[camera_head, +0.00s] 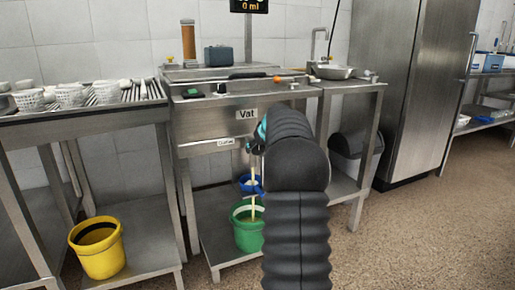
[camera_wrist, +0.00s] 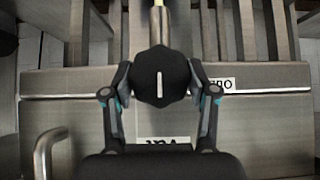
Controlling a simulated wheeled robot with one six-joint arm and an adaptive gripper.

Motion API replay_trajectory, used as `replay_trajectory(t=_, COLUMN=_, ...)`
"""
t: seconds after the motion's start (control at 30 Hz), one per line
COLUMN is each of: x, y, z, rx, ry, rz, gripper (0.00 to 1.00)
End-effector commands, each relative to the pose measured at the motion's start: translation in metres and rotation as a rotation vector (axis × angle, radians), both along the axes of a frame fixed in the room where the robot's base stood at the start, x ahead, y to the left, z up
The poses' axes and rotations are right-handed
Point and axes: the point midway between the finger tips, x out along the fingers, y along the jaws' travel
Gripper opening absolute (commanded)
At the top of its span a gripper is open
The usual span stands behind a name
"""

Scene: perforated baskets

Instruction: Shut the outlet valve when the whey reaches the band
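A steel vat labelled "Vat" (camera_head: 220,118) stands mid-view in the head view. Below it is a small label that seems to read "Outlet" (camera_head: 226,141). A thin pale yellow stream (camera_head: 253,208) falls into a green bucket (camera_head: 246,238) on the lower shelf. The liquid level and any band are not clear. My gripper (camera_wrist: 160,80) is at the outlet, its fingers on either side of a round black valve knob (camera_wrist: 160,95). The knob's white line points up the wrist picture, in line with the stream. Whether the fingers press on it is unclear.
A display (camera_head: 249,6) above reads 0 ml. White perforated baskets (camera_head: 70,95) stand on the left table. A steel handle (camera_wrist: 45,150) is near in the wrist view.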

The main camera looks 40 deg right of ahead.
Motion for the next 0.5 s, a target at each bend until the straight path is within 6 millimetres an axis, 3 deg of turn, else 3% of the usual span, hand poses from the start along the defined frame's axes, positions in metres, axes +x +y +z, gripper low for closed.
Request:
replay_trajectory(t=0.03, x=0.0002, y=0.0003, z=0.0000, rx=0.000, ry=0.000, rz=0.000, gripper=0.35)
replay_trajectory(t=0.1, x=0.0002, y=0.0003, z=0.0000, rx=0.000, ry=0.000, rz=0.000, gripper=0.23)
replay_trajectory(t=0.5, x=-0.0001, y=-0.0010, z=-0.0001, rx=0.127, ry=-0.030, rz=0.000, gripper=0.23)
